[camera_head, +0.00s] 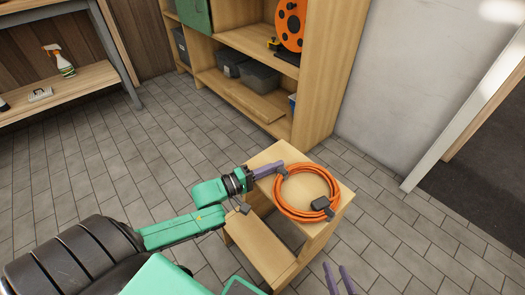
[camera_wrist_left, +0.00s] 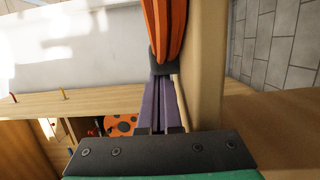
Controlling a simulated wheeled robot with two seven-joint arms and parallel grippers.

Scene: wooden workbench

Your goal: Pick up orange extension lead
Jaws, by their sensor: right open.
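The orange extension lead (camera_head: 333,184) is a coil on the top step of a small wooden step stool, with a dark grey block at its front right. My left gripper (camera_head: 279,170) reaches in from the left to the coil's left edge. In the left wrist view the purple fingers (camera_wrist_left: 160,88) are close together, with a dark piece of the lead at their tips and orange strands (camera_wrist_left: 164,28) beyond. The left gripper looks shut on the lead there. My right gripper (camera_head: 337,267) shows at the bottom edge, open and empty, apart from the lead.
The wooden step stool (camera_head: 262,250) stands on the grey tiled floor. Behind it is a wooden shelf unit (camera_head: 320,95) with grey bins and an orange reel (camera_head: 291,22). A bench at the left holds a spray bottle (camera_head: 60,62). Floor to the right is clear.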

